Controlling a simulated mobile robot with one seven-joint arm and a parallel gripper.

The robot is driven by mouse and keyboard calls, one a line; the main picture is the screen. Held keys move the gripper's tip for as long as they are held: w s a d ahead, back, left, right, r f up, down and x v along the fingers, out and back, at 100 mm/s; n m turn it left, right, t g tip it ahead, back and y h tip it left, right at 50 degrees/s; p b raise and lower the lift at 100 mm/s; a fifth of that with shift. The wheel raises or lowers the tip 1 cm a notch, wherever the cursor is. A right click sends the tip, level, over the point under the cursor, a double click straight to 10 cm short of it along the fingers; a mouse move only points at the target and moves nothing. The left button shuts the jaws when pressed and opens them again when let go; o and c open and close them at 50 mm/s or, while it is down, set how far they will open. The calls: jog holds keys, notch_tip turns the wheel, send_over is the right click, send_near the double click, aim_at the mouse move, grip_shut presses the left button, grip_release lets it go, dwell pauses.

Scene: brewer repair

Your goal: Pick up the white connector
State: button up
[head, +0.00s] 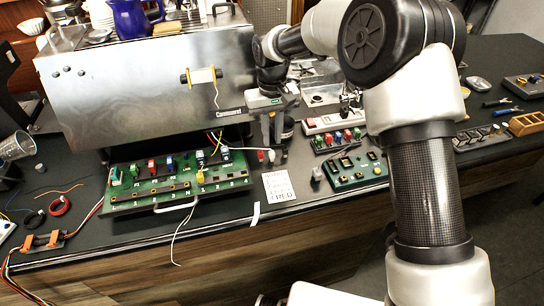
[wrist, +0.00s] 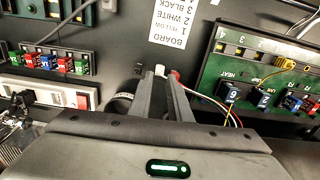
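The steel brewer (head: 150,90) stands behind the green board. A smaller green board (head: 355,171) and a strip of coloured connectors (head: 338,138) lie to the right. A white cable hangs over the front edge. Loose wires and a clear cup (head: 17,146) are at the left.

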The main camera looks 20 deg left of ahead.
aim_at(272, 152)
jog(key=shift+w+a+f+p, duration=0.1)
jog(key=shift+f+p, duration=0.05)
jog(key=shift+f, duration=1.4)
jog(key=shift+w+f+p, duration=0.1)
jog(key=shift+f+p, duration=0.05)
jog(key=shift+f, duration=1.35)
jog(key=shift+c, duration=0.4)
grip_shut()
